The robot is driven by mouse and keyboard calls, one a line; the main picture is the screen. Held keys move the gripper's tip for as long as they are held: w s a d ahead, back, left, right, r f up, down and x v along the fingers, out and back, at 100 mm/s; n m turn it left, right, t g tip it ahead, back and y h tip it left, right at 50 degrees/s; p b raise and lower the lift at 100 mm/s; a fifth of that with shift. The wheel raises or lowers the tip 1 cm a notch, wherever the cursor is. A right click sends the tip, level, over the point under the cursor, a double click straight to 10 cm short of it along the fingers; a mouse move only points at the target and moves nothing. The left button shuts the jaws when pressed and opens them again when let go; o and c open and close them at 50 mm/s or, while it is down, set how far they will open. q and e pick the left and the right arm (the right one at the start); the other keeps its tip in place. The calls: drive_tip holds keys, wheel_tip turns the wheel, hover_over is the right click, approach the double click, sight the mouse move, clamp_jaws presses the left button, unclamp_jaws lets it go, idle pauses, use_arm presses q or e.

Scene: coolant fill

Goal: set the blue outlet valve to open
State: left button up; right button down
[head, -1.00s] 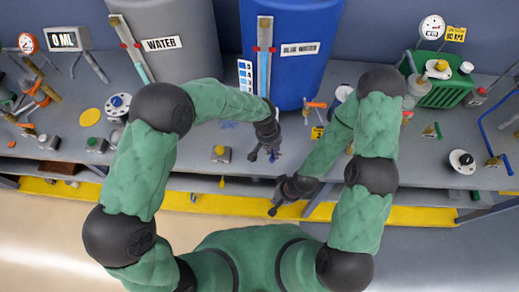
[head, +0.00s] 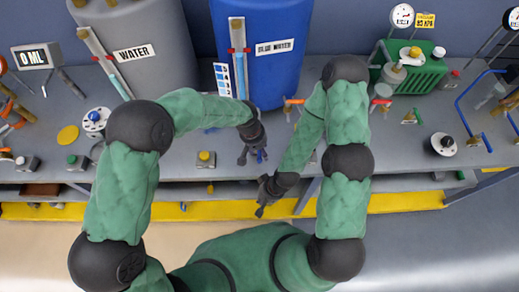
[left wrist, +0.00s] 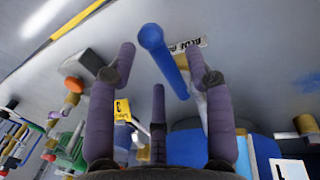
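The blue valve handle (left wrist: 163,55) in the left wrist view is a blue bar with a round end. It lies between the spread fingers of my left gripper (left wrist: 162,75). A visible gap separates it from the left finger; whether it touches the right one I cannot tell. In the head view a small blue piece (head: 262,156) shows at the fingertips of my left gripper (head: 250,158), in front of the blue tank (head: 258,75); the valve body is hidden there. My right gripper (head: 264,204) hangs lower, near the bench's front edge; its fingers are too small to read.
A grey water tank (head: 150,75) stands left of the blue tank. An orange valve (head: 293,102) is right of my left gripper. A yellow button box (head: 206,159) is to its left. A green container (head: 425,75) stands at the right back.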

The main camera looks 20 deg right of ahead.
use_arm(q)
wheel_tip(320, 180, up, 12)
drive_tip(key=a, duration=0.2)
drive_tip(key=shift+w+a+f, duration=0.15)
drive_tip(key=shift+w, duration=0.05)
idle(0.3)
idle(0.5)
